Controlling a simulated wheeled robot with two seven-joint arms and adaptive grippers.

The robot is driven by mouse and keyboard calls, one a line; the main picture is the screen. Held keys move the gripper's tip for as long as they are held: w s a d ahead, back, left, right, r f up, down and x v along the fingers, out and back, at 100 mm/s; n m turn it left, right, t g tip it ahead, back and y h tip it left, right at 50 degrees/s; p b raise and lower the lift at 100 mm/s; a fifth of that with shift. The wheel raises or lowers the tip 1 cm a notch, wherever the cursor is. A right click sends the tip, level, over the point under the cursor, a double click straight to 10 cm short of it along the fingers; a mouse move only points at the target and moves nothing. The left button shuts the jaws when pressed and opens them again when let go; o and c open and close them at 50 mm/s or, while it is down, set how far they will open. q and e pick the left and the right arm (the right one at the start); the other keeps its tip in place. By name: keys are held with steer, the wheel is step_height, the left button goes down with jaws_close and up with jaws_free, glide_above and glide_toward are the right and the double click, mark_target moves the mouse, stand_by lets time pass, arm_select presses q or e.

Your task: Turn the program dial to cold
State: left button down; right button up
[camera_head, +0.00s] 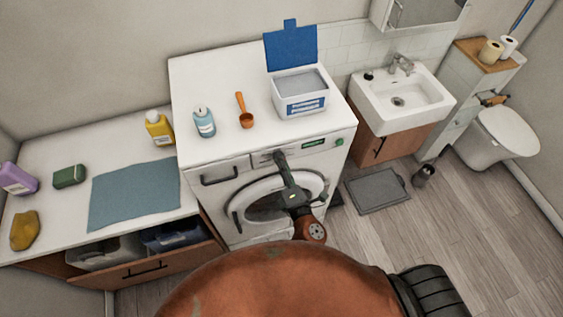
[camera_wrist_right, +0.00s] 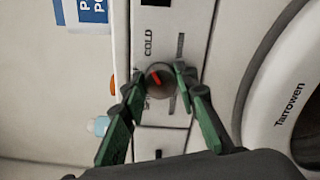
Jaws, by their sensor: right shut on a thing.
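The white washing machine (camera_head: 215,80) stands in the middle of the head view, its front panel facing me. In the right wrist view the round grey program dial (camera_wrist_right: 158,70) carries a red pointer mark, slanted toward the upper left. The word COLD (camera_wrist_right: 148,42) is printed above the dial in that view. Other labels beside the dial are partly covered by my fingers. My right gripper (camera_wrist_right: 161,80) is shut on the dial, one green finger on each side. In the head view my right gripper (camera_head: 279,157) reaches the panel and hides the dial. My left gripper is not in view.
The round door (camera_wrist_right: 290,105) is just right of the dial in the wrist view. A counter with a blue cloth (camera_head: 135,193) is at left, a sink (camera_head: 400,112) at right.

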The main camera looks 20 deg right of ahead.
stand_by(0.4)
steer(key=o, duration=1.2)
steer(key=shift+c, duration=0.2)
steer(key=shift+s, duration=0.15)
steer(key=s, duration=1.1)
steer(key=shift+s+d, duration=0.15)
steer(key=shift+s, duration=0.25)
